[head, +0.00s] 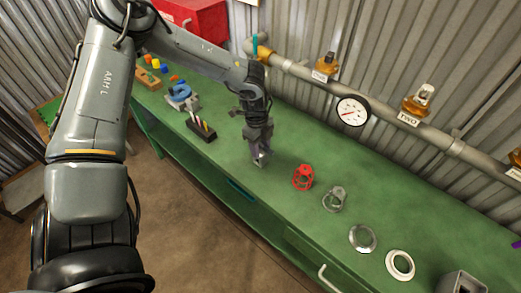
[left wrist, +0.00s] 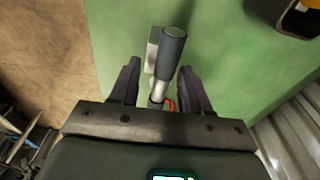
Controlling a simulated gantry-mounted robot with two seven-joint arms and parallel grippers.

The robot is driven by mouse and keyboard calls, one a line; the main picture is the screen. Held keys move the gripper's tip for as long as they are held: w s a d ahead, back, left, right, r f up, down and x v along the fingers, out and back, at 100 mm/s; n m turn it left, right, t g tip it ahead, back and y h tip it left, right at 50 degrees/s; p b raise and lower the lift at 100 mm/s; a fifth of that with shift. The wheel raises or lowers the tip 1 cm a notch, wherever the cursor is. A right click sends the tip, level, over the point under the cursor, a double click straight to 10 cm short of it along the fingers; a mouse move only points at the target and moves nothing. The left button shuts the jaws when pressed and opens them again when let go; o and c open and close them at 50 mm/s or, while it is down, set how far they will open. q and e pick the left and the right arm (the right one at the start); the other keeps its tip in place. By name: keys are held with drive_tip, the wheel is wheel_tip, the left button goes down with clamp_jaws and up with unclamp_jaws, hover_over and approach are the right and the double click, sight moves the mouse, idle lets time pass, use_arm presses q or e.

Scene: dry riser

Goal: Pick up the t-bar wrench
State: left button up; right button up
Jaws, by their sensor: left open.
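My left gripper (head: 261,153) is low over the near edge of the green workbench in the head view. In the left wrist view its two dark fingers (left wrist: 159,68) are open. What looks like the t-bar wrench (left wrist: 171,48), with a dark grey cylindrical grip and a silver shaft, lies between and ahead of the fingers, with a gap on each side. A pale grey block shows beside the grip. In the head view the wrench is mostly hidden by the gripper. My right gripper is not in view.
On the green bench (head: 290,215), a red cage-like part (head: 303,178), a grey ring fitting (head: 335,198), and a metal disc (head: 362,238) stand to the right. A dark holder (head: 201,131) is at left. A pipe with valves and a gauge (head: 352,110) runs along the back wall.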

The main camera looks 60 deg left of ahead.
use_arm(q)
drive_tip(key=shift+c, duration=0.3)
clamp_jaws()
drive_tip(key=shift+r, duration=0.15)
